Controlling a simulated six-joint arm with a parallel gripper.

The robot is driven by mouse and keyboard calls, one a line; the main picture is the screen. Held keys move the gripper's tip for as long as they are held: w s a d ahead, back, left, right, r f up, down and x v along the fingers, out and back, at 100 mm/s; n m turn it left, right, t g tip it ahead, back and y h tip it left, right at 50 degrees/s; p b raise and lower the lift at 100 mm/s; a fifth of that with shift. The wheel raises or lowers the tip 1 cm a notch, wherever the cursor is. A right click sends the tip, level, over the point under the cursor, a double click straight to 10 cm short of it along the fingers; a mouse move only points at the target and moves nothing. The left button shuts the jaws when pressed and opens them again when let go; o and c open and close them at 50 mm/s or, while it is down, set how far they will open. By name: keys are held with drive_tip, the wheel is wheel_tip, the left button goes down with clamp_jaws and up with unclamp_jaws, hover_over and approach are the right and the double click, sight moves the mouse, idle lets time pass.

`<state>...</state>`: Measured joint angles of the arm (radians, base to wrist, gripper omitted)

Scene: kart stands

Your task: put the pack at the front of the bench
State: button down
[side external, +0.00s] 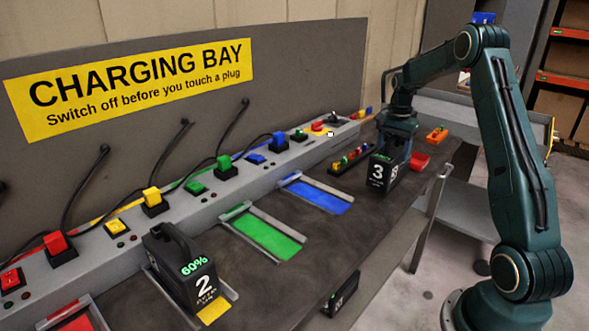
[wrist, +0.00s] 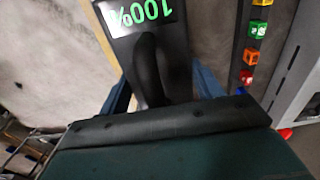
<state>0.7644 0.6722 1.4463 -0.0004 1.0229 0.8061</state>
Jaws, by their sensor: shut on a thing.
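A black pack marked 3 (side external: 383,173) is at the far right part of the bench (side external: 335,235). I cannot tell whether its base touches the bench top. My gripper (side external: 396,143) is over it, shut on its handle. In the wrist view the pack (wrist: 180,55) shows a green 100% display, upside down, and its black handle between my gripper's blue fingers (wrist: 160,88). A black pack marked 2 (side external: 185,265), reading 60%, stands in the yellow bay at the near left. Another black pack (side external: 342,294) shows below the bench's front edge.
Empty green (side external: 265,238) and blue (side external: 318,195) bays lie along the charging rail (side external: 195,185), which carries plugs and cables. A strip of coloured blocks (side external: 350,158), a red tray (side external: 419,161) and an orange holder (side external: 437,135) are near the pack. The bench front is mostly clear.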

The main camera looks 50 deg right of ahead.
drive_tip(key=shift+f, duration=0.85)
drive_tip(key=shift+f, duration=0.15)
drive_tip(key=shift+c, duration=1.4)
unclamp_jaws()
drive_tip(key=shift+f, duration=0.15)
wheel_tip(320, 180, up, 12)
drive_tip(key=shift+r, duration=0.2)
